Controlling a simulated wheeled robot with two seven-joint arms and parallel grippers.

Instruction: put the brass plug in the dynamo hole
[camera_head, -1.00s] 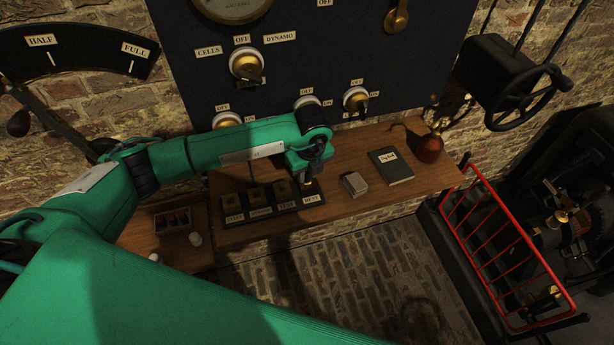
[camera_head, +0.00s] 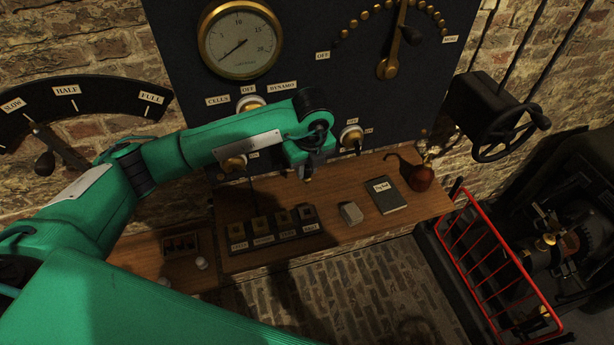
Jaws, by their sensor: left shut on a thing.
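My left gripper (camera_head: 307,172) points down above the bench, to the right of the middle. It is shut on the brass plug (camera_head: 308,179), of which only a small brass tip shows below the fingers. Below and to the left, the dark plug block (camera_head: 272,240) lies on the bench with a row of labelled square brass pieces. The second label from the left seems to read DYNAMO (camera_head: 263,241); the rightmost reads REST. The plug hangs above the block's right end, apart from it. The holes are too small to make out. My right gripper is not in view.
The dark switch panel (camera_head: 330,70) rises close behind my arm. A small box (camera_head: 180,245) stands at left.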

